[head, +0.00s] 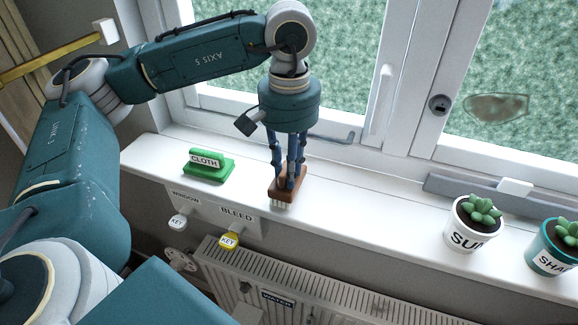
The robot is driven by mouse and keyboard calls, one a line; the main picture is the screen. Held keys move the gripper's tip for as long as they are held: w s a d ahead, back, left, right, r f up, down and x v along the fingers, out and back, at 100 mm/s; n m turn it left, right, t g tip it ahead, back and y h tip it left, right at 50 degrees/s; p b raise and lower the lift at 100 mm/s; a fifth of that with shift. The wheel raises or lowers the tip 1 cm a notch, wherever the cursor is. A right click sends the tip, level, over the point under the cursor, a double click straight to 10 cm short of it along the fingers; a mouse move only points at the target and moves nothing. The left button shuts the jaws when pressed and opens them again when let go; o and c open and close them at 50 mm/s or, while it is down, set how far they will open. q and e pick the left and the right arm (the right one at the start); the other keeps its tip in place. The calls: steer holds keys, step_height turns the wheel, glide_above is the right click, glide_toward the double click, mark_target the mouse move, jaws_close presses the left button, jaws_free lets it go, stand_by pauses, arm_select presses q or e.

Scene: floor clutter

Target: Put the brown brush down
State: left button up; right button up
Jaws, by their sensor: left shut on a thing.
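The brown brush (286,196) has a brown body and pale bristles pointing down. It is at the windowsill (360,205), near the front edge, left of the middle of the head view. My left gripper (289,180) points down from above with its blue fingers shut on the brush. The fingers cover part of the brush's top. I cannot tell whether the bristles touch the sill or hang just above it. My right gripper is not in view.
Two potted succulents, one white (463,236) and one teal (546,258), stand at the right. The sill between brush and pots is clear. Keys (229,241) hang below, above a radiator (330,290).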

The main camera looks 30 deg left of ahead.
arm_select(q)
steer(key=shift+f, duration=0.15)
steer(key=o, duration=1)
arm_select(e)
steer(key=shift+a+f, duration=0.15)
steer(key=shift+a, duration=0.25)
arm_select(q)
steer(key=shift+r, duration=0.25)
steer(key=shift+w+r, duration=0.1)
steer(key=shift+r, duration=0.05)
step_height(320, 180, up, 6)
steer(key=shift+f+b, duration=0.25)
steer(key=shift+b, duration=0.85)
step_height(320, 180, up, 6)
steer(key=p, duration=0.1)
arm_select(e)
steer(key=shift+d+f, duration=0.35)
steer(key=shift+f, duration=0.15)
